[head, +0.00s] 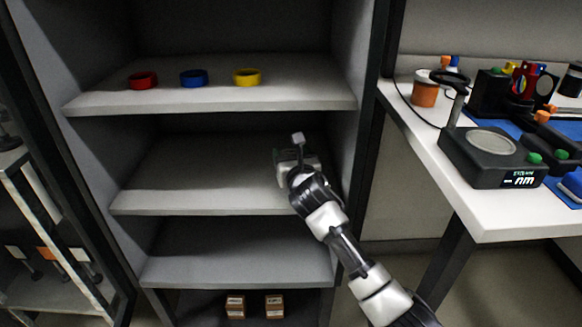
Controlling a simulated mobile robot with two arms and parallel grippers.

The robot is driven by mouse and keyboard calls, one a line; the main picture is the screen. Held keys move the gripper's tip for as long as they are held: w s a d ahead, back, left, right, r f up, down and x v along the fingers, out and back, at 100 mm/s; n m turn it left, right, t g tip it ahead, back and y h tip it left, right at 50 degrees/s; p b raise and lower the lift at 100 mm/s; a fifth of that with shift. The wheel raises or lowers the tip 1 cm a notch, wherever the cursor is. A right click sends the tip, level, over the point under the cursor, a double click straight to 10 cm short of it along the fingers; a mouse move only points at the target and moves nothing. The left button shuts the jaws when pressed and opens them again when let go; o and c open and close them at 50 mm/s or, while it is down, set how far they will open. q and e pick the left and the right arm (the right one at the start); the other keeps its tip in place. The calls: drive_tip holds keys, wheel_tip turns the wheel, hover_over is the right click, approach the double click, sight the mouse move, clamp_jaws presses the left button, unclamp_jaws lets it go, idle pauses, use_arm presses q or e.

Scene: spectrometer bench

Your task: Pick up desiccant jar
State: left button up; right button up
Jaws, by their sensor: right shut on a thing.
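My right arm reaches from the lower right into the open cabinet. My right gripper (292,158) is over the middle shelf (165,185), near its right side. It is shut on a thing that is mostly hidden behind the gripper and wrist. A small dark greenish edge shows at the gripper's left, but I cannot tell whether it belongs to the held thing. I cannot make out a desiccant jar clearly on this shelf. My left gripper is not in view.
Red (143,80), blue (193,78) and yellow (247,77) rings sit on the upper shelf (300,95). Two small boxes (235,307) stand at the cabinet bottom. The white bench (480,215) at right holds an orange container (425,90) and a black instrument (490,158).

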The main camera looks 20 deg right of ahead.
drive_tip(key=shift+c, duration=0.8)
drive_tip(key=shift+r, duration=0.1)
